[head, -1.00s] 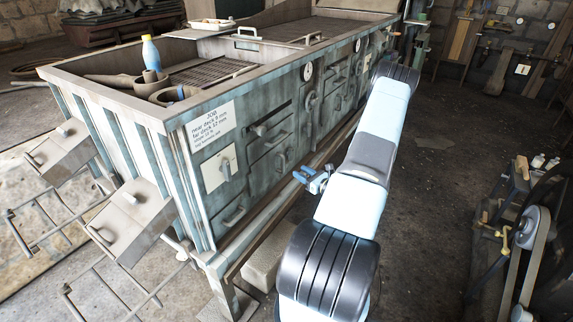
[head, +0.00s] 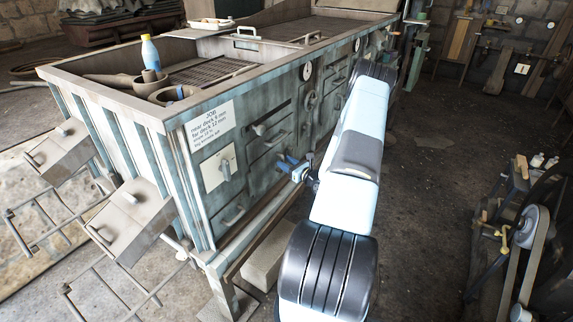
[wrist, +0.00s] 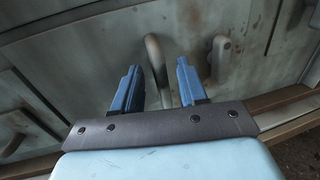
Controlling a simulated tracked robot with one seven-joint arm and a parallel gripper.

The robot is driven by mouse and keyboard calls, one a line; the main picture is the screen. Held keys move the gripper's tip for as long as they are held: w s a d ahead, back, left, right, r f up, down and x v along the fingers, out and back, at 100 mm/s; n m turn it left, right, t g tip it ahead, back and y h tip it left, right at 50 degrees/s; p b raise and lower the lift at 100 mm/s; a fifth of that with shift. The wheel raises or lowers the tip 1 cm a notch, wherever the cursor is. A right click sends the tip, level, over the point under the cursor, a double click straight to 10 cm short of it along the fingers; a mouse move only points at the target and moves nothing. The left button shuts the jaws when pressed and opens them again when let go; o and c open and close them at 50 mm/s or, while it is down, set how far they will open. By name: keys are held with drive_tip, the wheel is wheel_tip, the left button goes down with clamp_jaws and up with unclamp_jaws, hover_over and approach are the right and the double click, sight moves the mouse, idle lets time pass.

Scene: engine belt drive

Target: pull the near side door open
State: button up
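The near side door (head: 262,170) is a worn grey-green panel low on the long side of the machine, partly hidden behind my gripper in the head view. In the wrist view, a curved metal bar handle (wrist: 153,57) stands out from a pale, stained panel (wrist: 100,55). My gripper (head: 285,161) is at the machine's side, close to the panel. Its two blue fingers (wrist: 157,86) are open. The handle's lower end lies between the fingertips in the picture; whether either finger touches it I cannot tell.
A second handle (wrist: 220,57) stands just right of the fingers in the wrist view. A ledge (head: 262,225) runs along the machine's foot. Open floor (head: 430,165) lies right of my arm, with a belt-and-wheel machine (head: 530,228) beyond.

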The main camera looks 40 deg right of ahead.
clamp_jaws()
idle(0.5)
